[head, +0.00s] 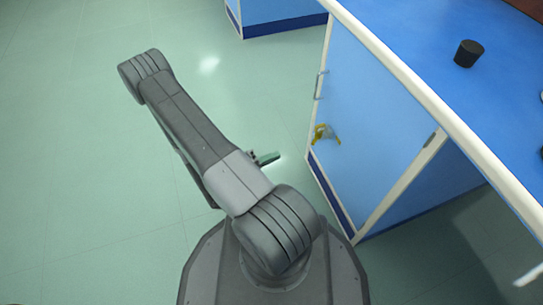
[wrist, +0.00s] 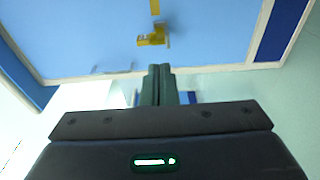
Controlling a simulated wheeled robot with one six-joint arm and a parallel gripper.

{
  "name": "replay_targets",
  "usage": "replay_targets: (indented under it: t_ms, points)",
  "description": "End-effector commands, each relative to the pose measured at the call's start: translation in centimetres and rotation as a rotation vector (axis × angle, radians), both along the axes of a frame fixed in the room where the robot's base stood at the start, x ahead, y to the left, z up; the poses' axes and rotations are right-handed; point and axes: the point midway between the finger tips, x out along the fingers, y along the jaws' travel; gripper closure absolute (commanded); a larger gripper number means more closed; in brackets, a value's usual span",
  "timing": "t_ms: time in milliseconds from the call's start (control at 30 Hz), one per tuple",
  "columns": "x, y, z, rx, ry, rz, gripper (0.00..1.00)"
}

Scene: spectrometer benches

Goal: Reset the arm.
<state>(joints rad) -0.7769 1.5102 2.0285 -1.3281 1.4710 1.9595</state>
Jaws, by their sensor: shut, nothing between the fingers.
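My gripper (wrist: 159,70) shows in the wrist view with its two dark green fingers together and nothing between them. In the head view only the tip of my gripper (head: 268,158) shows, sticking out past my arm; the rest is hidden behind the arm. My arm is folded over my base, its elbow out to the upper left. The gripper points toward the blue cabinet door and is apart from it.
A blue cabinet (head: 365,120) with a white-edged blue top stands close on the right. A yellow fitting (head: 322,133) is on its door; it also shows in the wrist view (wrist: 152,38). A black cup (head: 468,53) stands on top. The floor at left is clear.

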Motion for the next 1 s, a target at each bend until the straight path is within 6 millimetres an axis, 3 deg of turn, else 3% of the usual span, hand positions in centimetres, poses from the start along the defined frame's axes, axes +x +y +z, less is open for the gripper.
replay_targets:
  t_ms: [667,1000]
  points:
    - [-0.1,0.1,0.0,0.000,-0.001,0.000,1.00]
    - [1.6,-1.4,-0.1,0.001,-0.002,-0.005,1.00]
